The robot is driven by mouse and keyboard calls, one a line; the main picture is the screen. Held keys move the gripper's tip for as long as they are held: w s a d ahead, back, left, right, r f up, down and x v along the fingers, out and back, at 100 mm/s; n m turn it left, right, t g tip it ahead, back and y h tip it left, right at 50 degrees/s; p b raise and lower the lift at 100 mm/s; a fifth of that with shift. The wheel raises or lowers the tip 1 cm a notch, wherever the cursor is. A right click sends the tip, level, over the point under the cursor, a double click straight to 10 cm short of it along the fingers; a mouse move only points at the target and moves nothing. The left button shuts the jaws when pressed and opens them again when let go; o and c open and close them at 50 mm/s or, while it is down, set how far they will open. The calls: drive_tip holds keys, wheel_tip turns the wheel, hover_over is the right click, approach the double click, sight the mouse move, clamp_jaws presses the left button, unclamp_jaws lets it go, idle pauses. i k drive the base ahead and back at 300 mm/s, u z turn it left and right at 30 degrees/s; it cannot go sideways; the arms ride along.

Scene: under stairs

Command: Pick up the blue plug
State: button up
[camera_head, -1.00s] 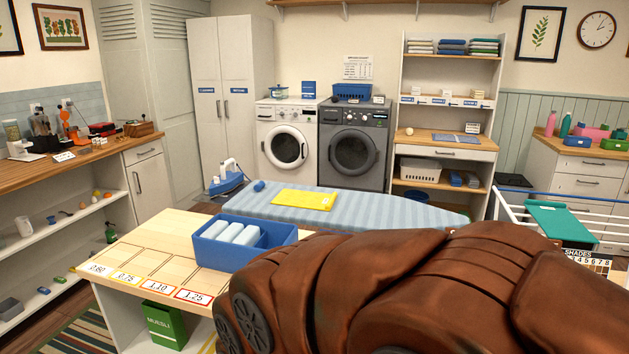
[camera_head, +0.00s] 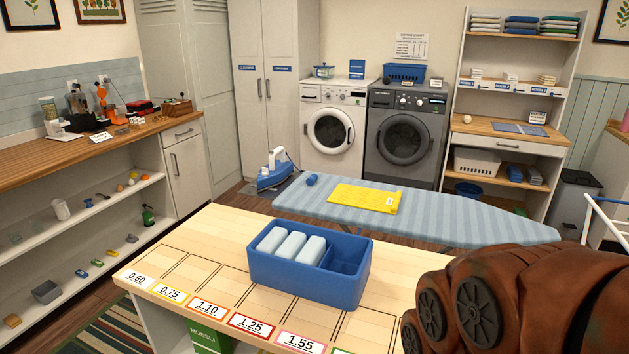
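I cannot tell for sure which thing is the blue plug. My brown arm fills the lower right corner. My gripper is not in view, so its fingers and anything in them are hidden.
A blue divided bin (camera_head: 300,288) with several pale blocks stands on the wooden table (camera_head: 232,222), with price cards along its front edge. The wooden counter (camera_head: 60,160) is at left.

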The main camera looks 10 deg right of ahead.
sight(309, 181)
drive_tip(key=u, duration=0.5)
drive_tip(key=k, duration=0.6)
drive_tip(key=u, duration=0.85)
drive_tip(key=k, duration=0.7)
drive_tip(key=u, duration=0.6)
drive_tip(key=i, duration=3.15)
drive_tip(key=z, duration=0.55)
drive_tip(key=i, duration=1.8)
drive_tip(key=z, duration=1.2)
drive_tip(key=i, duration=1.45)
drive_tip(key=z, duration=1.75)
drive_tip(key=i, duration=1.7)
drive_tip(key=z, duration=0.5)
